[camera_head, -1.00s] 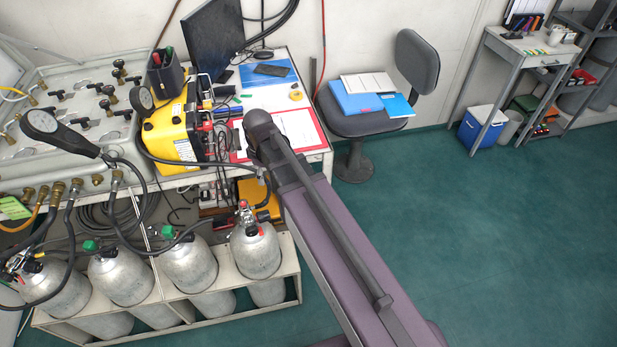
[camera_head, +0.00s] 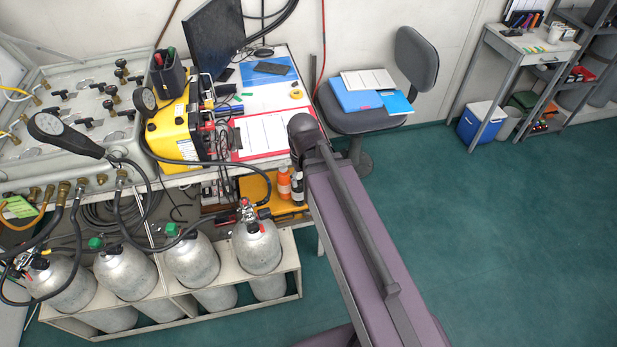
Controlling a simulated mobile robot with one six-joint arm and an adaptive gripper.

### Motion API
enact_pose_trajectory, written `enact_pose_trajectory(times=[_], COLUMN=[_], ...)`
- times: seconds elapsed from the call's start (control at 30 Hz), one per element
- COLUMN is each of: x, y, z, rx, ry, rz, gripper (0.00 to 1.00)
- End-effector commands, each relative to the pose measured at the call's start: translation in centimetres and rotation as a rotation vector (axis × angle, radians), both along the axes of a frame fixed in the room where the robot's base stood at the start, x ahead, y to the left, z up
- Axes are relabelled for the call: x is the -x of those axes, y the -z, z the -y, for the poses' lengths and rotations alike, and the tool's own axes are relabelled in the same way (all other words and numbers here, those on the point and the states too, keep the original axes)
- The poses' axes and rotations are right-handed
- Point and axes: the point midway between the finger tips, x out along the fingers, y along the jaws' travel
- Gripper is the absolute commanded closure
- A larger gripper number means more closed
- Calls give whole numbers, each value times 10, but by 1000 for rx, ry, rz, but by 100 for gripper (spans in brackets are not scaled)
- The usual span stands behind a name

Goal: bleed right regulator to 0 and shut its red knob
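Several grey cylinders stand in a white rack at the lower left. The rightmost cylinder (camera_head: 257,248) carries the right regulator (camera_head: 248,213), a small metal fitting with red on its top and front. A black hose runs to it. Its red knob (camera_head: 246,203) looks small, and its setting cannot be read. Another regulator (camera_head: 27,262) sits on the leftmost cylinder (camera_head: 63,284). The middle two cylinders have green tops. My purple-grey arm reaches up from the lower right, with its dark joint over the desk edge, right of the right regulator. My gripper is not visible.
A desk (camera_head: 280,100) holds a yellow box (camera_head: 172,135), papers and a monitor (camera_head: 213,40). An orange bottle (camera_head: 284,183) stands on the yellow case below. A chair (camera_head: 362,120) stands right of the desk. Open green floor (camera_head: 510,230) lies right.

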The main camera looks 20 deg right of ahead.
Motion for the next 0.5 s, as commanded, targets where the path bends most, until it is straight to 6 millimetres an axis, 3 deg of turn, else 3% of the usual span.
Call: enact_pose_trajectory(times=[0.5], x=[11], y=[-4], z=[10], rx=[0], ry=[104], rz=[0], gripper=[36])
